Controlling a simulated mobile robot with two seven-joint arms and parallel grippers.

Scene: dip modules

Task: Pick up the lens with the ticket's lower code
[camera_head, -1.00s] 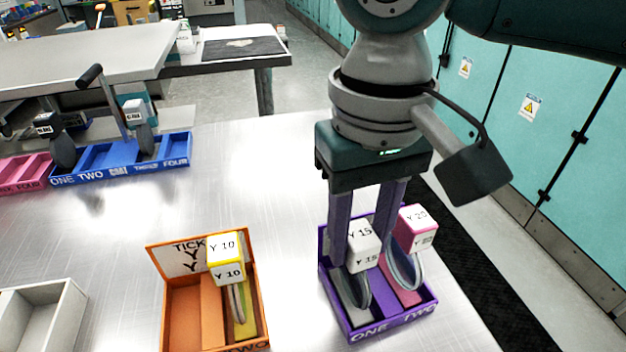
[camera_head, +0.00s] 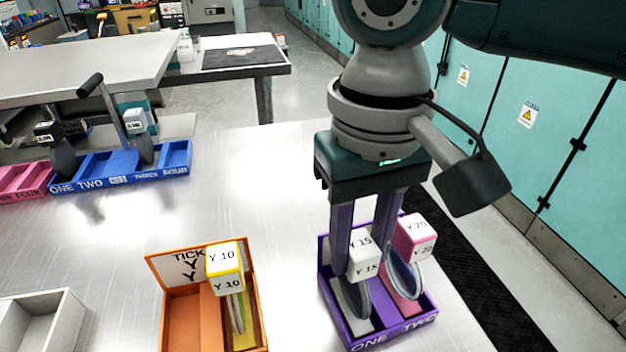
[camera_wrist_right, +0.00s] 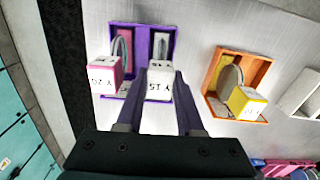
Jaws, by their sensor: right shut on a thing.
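My right gripper (camera_head: 363,258) is shut on the white block marked Y 15 on top of a round lens (camera_head: 357,298). That lens stands in the left compartment of the purple box (camera_head: 394,338). The Y 15 block (camera_wrist_right: 159,83) also shows between the fingers in the right wrist view. A lens with a pink-edged block marked Y 20 (camera_head: 415,234) stands in the right compartment. An orange box (camera_head: 182,322) has a ticket (camera_head: 184,265) on its lid, partly hidden by a lens with a yellow block marked Y 10 (camera_head: 226,270). The ticket's codes are not fully readable. My left gripper is out of view.
A blue box (camera_head: 120,180) with lenses and a pink box (camera_head: 27,183) stand at the back left. A pale grey tray (camera_head: 70,318) is at the front left. The metal table's middle is clear. A dark mat (camera_head: 480,255) lies beyond its right edge.

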